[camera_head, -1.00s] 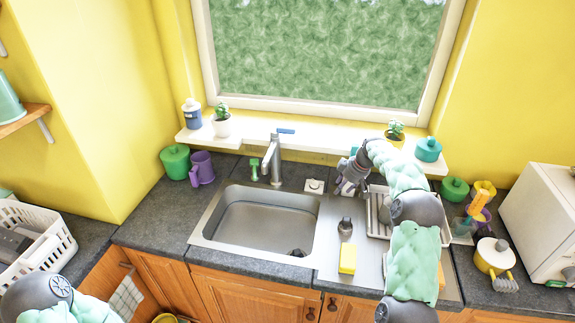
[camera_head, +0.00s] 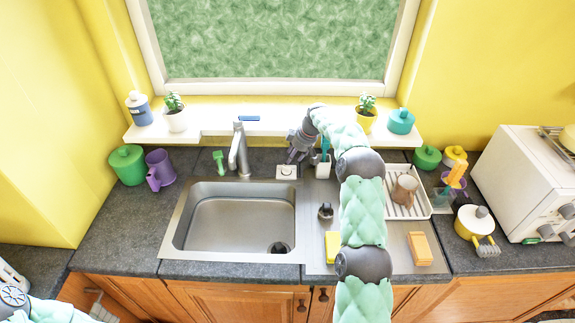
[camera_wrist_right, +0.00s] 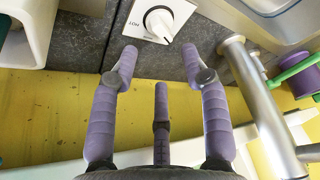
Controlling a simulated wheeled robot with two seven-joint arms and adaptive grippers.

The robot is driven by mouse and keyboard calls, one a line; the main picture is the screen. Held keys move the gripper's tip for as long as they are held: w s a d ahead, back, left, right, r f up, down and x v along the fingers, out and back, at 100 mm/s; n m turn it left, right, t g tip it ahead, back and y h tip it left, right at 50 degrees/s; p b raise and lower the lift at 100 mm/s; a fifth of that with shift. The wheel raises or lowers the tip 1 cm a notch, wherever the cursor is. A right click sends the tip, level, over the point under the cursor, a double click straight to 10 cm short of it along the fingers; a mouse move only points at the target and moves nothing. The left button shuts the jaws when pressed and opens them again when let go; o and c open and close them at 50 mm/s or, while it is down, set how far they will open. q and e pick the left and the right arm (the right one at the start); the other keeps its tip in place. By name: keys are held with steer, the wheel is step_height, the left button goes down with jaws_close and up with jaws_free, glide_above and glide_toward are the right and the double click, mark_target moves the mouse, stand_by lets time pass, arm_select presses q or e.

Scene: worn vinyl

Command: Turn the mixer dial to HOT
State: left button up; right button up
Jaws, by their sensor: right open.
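The mixer dial (camera_head: 286,172) is a white knob on a small square plate on the counter, right of the faucet. In the right wrist view the knob (camera_wrist_right: 159,22) has a ridge slanting toward the lower right. An upside-down label that looks like HOT is on the plate's left side. My right gripper (camera_head: 294,156) is close to the dial, at its back side. In the wrist view its purple fingers (camera_wrist_right: 159,52) are spread open and empty, apart from the knob. My left gripper is out of view.
The metal faucet (camera_head: 238,150) stands left of the dial, behind the sink (camera_head: 172,240). A white cup with a toothbrush-like item (camera_head: 323,168) stands just right of the dial. The white shelf (camera_head: 215,125) runs behind. The steel drainboard (camera_head: 312,222) lies in front, right.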

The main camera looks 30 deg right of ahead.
mark_target(286, 169)
steer(key=x, duration=0.7)
jaws_close()
